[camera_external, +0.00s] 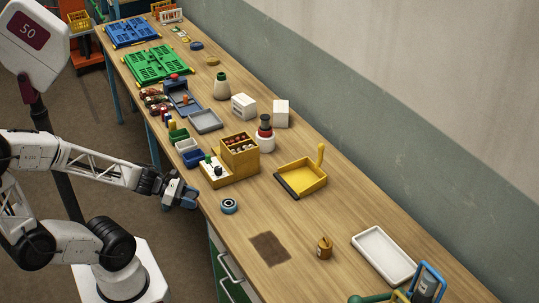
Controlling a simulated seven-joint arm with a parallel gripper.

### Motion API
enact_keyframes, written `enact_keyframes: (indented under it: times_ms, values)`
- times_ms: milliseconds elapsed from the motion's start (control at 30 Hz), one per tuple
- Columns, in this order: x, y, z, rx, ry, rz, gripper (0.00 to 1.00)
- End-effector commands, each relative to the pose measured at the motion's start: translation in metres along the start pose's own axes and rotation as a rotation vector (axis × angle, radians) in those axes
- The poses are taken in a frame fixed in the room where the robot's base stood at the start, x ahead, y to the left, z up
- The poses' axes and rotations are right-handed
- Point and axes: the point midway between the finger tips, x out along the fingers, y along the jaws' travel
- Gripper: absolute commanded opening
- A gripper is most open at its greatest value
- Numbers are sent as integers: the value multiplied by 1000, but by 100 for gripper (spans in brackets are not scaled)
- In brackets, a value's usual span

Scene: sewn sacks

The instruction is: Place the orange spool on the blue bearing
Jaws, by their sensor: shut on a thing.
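I cannot surely identify the orange spool. A small orange piece (185,100) shows at the blue tray farther back, and an ochre, spool-like object (325,249) stands at the right.
Right of the gripper are a wooden box (240,156) with small parts and a yellow dustpan-like tray (301,178). A dark brown patch (270,248) marks the table near the bearing. A white tray (384,255) lies at the right. The wood around the bearing is mostly clear.

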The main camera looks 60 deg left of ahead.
Motion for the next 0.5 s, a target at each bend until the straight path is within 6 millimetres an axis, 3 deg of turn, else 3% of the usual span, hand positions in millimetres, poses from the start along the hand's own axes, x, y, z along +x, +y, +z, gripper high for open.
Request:
enact_keyframes:
  times_ms: [500]
  values:
    - [-19, -3, -8, -31, -5, 75, 23]
